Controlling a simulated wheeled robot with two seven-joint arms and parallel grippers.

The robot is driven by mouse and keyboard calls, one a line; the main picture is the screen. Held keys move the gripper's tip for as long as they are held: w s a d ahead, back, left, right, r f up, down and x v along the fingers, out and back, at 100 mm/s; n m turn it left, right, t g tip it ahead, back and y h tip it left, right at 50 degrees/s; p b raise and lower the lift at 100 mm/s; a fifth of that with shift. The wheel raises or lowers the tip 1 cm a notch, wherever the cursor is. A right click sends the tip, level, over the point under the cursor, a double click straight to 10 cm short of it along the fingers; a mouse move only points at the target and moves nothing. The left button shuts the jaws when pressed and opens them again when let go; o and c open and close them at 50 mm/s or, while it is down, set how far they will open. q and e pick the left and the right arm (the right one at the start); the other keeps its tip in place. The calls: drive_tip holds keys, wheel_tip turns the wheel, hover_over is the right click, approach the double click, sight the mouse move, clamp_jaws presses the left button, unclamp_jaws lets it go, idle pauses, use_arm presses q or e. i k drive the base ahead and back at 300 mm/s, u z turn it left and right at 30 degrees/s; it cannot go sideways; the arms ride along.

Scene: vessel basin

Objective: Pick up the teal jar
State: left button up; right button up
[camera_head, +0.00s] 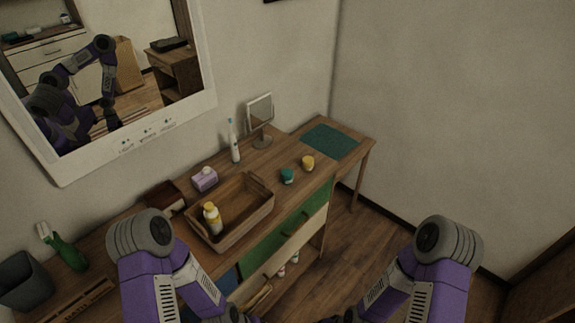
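The small teal jar (287,177) stands upright on the wooden table, right of the wooden tray and left of a small yellow jar (308,163). Both my arms come in from the bottom of the view, well short of the teal jar. My grippers are at or below the bottom edge, and their fingers cannot be made out. Nothing touches the teal jar.
A wooden tray (250,215) holds a yellow and white bottle (212,218). Behind are a purple tissue box (204,179), an electric toothbrush (234,142) and a small standing mirror (260,114). A teal mat (331,141) lies at the table's far right. Bare wood surrounds the jars.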

sight(286, 174)
drive_tip(key=z, duration=1.75)
drive_tip(key=i, duration=2.05)
drive_tip(key=u, duration=2.1)
